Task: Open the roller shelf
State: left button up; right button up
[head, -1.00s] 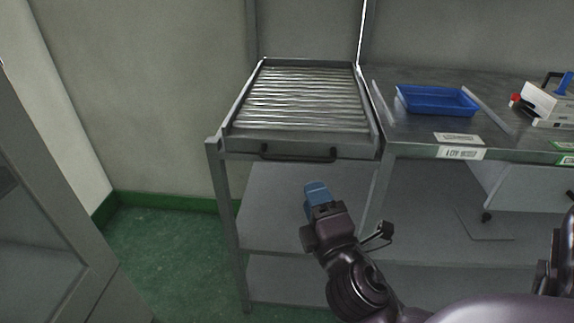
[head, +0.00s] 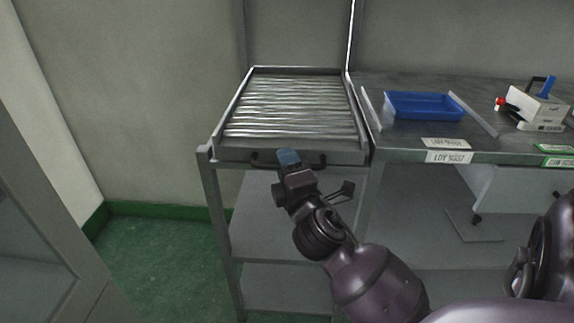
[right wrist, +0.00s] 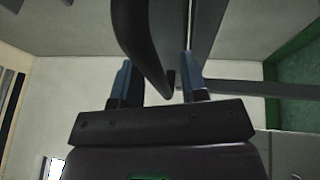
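The roller shelf (head: 292,105) is a grey tray of metal rollers on top of a metal frame at the left of the workbench. It sits flush in the frame. Its black bar handle (head: 318,163) runs along the front edge. My right gripper (head: 288,157) is at the middle of the handle, its blue fingertips overlapping it. In the right wrist view the two fingers (right wrist: 158,82) are spread apart. The dark handle (right wrist: 148,45) reaches between them, with a gap beside it. My left gripper is not in view.
A blue tray (head: 425,106) and a white device (head: 535,108) stand on the workbench (head: 400,145) at the right. Lower shelves (head: 280,225) lie under the roller shelf. A grey cabinet door (head: 40,220) is at the left, with green floor (head: 165,255) between.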

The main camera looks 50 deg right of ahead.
grip_shut()
dwell(0.4)
